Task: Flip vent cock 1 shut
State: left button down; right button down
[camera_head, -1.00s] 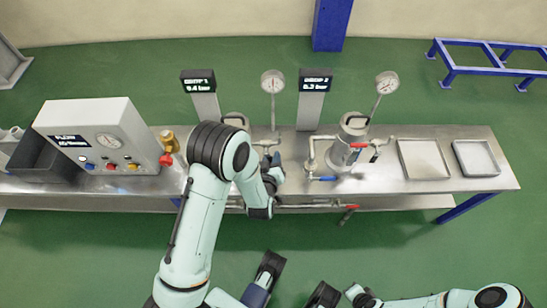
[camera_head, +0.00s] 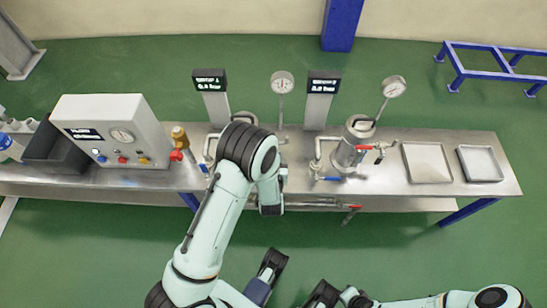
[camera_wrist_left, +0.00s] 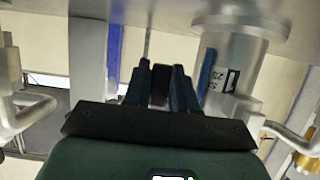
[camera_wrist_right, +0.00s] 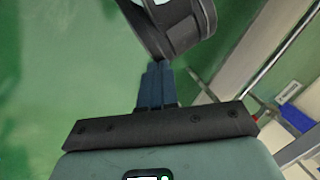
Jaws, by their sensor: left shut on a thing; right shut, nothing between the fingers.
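My left arm covers most of the first vessel (camera_head: 243,118) in the head view, and I cannot make out vent cock 1 there. In the left wrist view my left gripper (camera_wrist_left: 160,78) is shut on a small dark piece between its fingers. I cannot tell from its shape which part this is. A metal vessel with a dark label (camera_wrist_left: 222,75) stands close to the right of the fingers. In the right wrist view my right gripper (camera_wrist_right: 157,80) is shut and empty, away from the bench over the green floor.
Two gauges and two display posts (camera_head: 212,98) stand behind. A control box (camera_head: 112,135) is at left. Two shallow trays (camera_head: 427,144) lie at right. Pipes flank my left fingers.

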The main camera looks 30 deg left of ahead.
pick_arm(q)
jog(key=c, duration=1)
grip_release()
jog(key=p+v, duration=0.2)
jog(key=v, duration=1.1)
jog(key=shift+s, duration=0.25)
pick_arm(e)
jog(key=shift+g, duration=0.5)
jog(key=s+r, duration=0.1)
jog(key=s+a, duration=0.1)
jog(key=s+r, duration=0.1)
jog(key=shift+s+a+r, duration=0.15)
jog(key=shift+a+r, duration=0.15)
jog(key=shift+r, duration=0.1)
